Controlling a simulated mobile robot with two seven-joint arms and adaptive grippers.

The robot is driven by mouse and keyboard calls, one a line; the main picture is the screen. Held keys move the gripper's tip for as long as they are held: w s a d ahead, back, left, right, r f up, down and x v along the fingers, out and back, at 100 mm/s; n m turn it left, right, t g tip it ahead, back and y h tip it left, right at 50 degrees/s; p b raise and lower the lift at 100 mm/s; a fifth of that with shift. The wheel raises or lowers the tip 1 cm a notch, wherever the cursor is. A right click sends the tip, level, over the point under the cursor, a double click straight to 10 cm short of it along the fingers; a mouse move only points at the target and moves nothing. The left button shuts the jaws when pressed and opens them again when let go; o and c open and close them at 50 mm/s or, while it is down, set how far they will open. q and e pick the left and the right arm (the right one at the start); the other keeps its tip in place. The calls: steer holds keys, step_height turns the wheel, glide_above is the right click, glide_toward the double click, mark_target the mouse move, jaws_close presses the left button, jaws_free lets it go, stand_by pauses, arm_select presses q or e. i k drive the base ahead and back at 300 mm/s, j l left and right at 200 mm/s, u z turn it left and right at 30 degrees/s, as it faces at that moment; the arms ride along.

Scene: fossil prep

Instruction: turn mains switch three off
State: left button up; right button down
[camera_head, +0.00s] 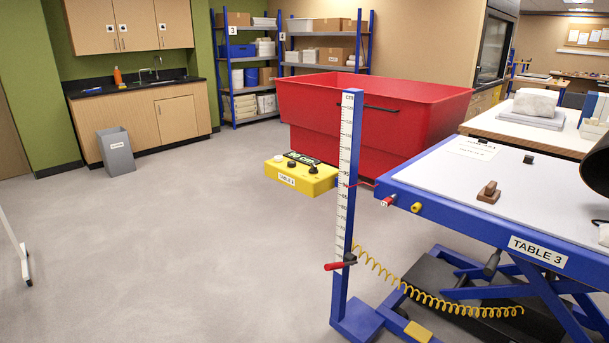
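No switch with a readable "mains 3" label shows. Neither of my grippers is in view.
A blue post (346,190) with a scale and red handle stands before a large red bin (430,120). A coiled yellow cable (440,300) hangs under the table. A grey waste bin (116,152) stands by the wooden cabinets. The floor at left is mostly clear.

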mark_target(314, 169)
steer(key=i+j+z, duration=0.15)
steer(key=i+j, duration=0.2)
steer(key=i+j+z, duration=0.15)
steer(key=i+j, duration=0.2)
steer(key=j, duration=0.15)
steer(key=i+j+z, duration=0.2)
steer(key=j, duration=0.3)
steer(key=i, duration=0.1)
